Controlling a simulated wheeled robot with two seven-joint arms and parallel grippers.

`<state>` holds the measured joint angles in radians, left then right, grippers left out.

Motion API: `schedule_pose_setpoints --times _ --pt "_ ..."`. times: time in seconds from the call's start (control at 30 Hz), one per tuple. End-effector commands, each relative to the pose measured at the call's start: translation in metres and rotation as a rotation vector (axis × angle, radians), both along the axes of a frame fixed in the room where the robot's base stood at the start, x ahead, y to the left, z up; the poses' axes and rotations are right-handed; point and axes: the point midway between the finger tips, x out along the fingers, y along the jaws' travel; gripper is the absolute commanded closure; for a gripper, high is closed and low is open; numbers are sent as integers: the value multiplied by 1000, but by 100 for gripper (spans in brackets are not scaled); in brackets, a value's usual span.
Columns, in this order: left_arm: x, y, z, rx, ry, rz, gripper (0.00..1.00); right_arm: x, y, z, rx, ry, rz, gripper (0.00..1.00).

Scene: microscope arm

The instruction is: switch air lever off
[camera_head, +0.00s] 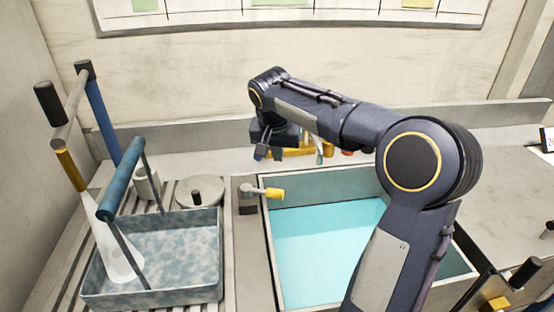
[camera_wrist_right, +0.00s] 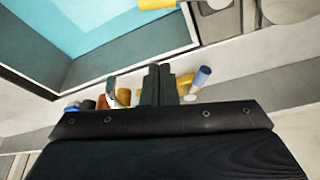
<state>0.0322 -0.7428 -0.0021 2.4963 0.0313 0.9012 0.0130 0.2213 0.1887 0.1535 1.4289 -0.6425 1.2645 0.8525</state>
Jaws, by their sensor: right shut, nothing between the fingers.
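Several small coloured levers and fittings sit behind the sink. My right gripper (camera_head: 277,141) hangs over them at the sink's back edge. In the right wrist view its fingers (camera_wrist_right: 157,84) are shut with nothing between them. A blue-tipped lever (camera_wrist_right: 202,76) is close to the right of the fingers. A yellow fitting (camera_wrist_right: 125,97), a white lever (camera_wrist_right: 112,92) and an orange piece (camera_wrist_right: 101,102) are to their left. The head view shows yellow fittings (camera_head: 302,150) partly hidden by my arm. I cannot tell which lever is for air, or whether my fingers touch one. My left gripper is out of view.
The sink (camera_head: 325,250) holds blue-green water below my right arm. A yellow-tipped tap (camera_head: 274,193) stands at its left rim. A speckled blue basket (camera_head: 150,290) with a raised handle, a white bottle (camera_head: 118,250) and a round lid (camera_head: 208,188) are at left.

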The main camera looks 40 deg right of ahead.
Motion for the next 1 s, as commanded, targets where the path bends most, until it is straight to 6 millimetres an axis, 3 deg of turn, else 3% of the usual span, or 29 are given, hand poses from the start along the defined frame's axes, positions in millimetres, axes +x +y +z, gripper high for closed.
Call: schedule_pose_setpoints --times 0.37,0.63,1.0 --pt "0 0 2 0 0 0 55 17 -21 -77 1 5 -1 100" --pt "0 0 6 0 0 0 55 -5 5 -80 0 1 2 100" --pt "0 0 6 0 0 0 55 -8 9 -82 0 0 1 100"
